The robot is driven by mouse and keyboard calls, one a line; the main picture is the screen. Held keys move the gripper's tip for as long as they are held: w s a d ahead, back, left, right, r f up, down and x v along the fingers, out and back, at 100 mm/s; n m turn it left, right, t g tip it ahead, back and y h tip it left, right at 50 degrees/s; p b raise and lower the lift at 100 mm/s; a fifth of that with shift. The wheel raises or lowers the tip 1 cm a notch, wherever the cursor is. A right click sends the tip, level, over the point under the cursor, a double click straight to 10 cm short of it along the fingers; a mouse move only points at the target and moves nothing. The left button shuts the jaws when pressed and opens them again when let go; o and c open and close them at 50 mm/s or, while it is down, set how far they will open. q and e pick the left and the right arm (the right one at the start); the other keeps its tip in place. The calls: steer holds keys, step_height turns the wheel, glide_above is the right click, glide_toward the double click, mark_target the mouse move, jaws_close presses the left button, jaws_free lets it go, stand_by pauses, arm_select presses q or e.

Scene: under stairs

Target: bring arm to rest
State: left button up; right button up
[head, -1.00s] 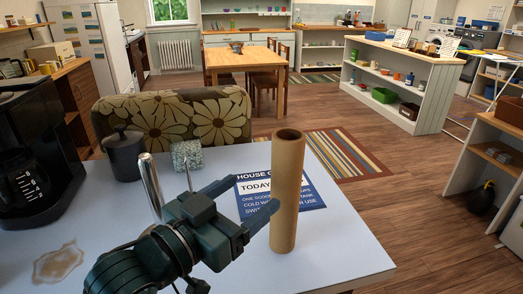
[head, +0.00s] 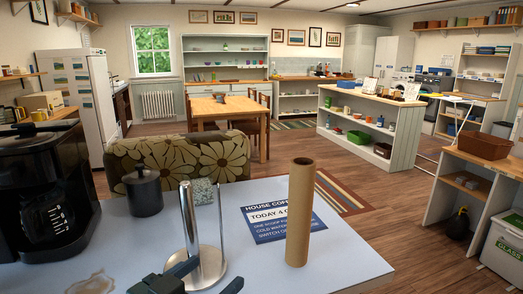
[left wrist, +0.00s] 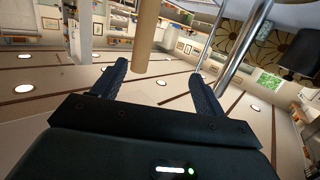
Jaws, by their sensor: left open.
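My left gripper (head: 217,272) is low in the head view, at the bottom edge and partly cut off. It is open and empty, its two fingers apart in the left wrist view (left wrist: 160,72). A brown cardboard tube (head: 300,215) stands upright on the white tabletop (head: 345,262), to the right of the gripper and clear of it. The tube also shows in the left wrist view (left wrist: 146,40), beyond the fingers. My right gripper is not in view.
A metal holder with upright rods (head: 189,225) stands close behind the gripper. A black coffee maker (head: 45,190), a dark canister (head: 145,193), a grey sponge-like block (head: 203,190) and a printed notice (head: 275,222) are on the tabletop. A brown stain (head: 92,284) lies front left.

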arm_select(q)
steer(key=s+a+f+n+g+y, duration=0.25)
steer(key=a+f+y, duration=0.2)
steer(key=f, duration=0.75)
steer(key=s+a+f+n+g+y, duration=0.1)
steer(key=s+a+f+g+y, duration=0.1)
steer(key=s+a+f+g, duration=0.35)
steer(key=s+a+f+g+y, duration=0.2)
steer(key=s+f, duration=0.6)
steer(key=w+d+f+t+h+p, duration=0.2)
steer(key=w+d+t+h+p, duration=0.1)
steer(key=w+d+t, duration=0.2)
steer(key=shift+w+d+f+m+t+h, duration=0.35)
steer(key=shift+d+m+t, duration=0.1)
steer(key=shift+d+t, duration=0.3)
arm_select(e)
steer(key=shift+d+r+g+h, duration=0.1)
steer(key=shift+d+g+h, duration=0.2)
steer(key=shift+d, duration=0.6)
arm_select(q)
steer(key=shift+c, duration=0.4)
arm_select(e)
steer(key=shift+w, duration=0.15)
